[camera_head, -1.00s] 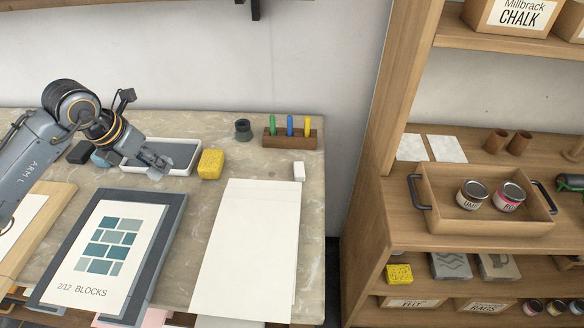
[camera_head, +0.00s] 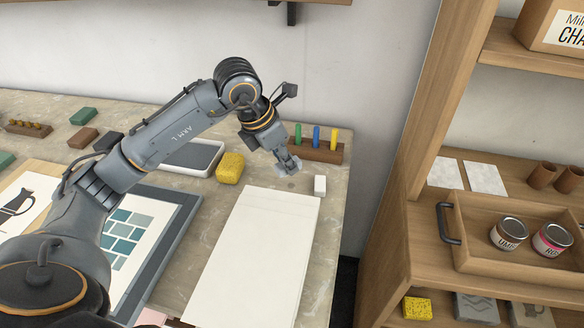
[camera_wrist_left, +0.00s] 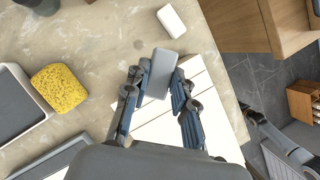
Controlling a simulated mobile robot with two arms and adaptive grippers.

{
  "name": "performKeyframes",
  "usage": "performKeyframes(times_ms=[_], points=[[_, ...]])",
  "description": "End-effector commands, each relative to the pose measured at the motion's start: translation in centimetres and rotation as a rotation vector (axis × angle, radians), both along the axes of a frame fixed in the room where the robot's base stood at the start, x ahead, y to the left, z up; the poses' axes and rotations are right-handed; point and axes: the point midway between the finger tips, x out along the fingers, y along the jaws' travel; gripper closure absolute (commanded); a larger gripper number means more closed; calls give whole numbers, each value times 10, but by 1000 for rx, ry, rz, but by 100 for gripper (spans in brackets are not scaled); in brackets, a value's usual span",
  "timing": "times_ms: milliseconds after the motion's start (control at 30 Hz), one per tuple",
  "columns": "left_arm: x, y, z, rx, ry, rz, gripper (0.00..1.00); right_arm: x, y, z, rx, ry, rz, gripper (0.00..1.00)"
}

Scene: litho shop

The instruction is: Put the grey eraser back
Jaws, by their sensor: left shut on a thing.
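My left gripper (camera_head: 288,163) is over the right part of the stone-topped table, above the far end of the white paper sheets. In the left wrist view my left gripper (camera_wrist_left: 155,95) is shut on the grey eraser (camera_wrist_left: 160,73), which sticks out beyond the fingertips. In the head view the eraser is hard to tell from the grey fingers. A white eraser (camera_head: 320,185) lies on the table just right of the gripper; it also shows in the left wrist view (camera_wrist_left: 171,21), ahead of the held eraser.
A wooden block (camera_head: 325,152) with coloured markers stands behind the gripper. A yellow sponge (camera_head: 230,168) and a grey tray (camera_head: 192,156) lie to the left. White paper (camera_head: 255,255) covers the front. A wooden shelf (camera_head: 400,190) rises beyond the table's right edge.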

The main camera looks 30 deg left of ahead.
Motion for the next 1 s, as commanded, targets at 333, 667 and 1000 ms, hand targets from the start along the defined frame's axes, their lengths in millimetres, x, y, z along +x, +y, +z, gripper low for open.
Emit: performKeyframes(times_ms=[333,667,1000], points=[[56,23,-54,0,2,1,100,0,1,15,1,-1,0,60],[69,29,-78,-1,4,-1,100,0,-4,22,-4,-1,3,60],[70,29,-101,0,-2,-1,100,0,-5,28,-6,0,3,60]])
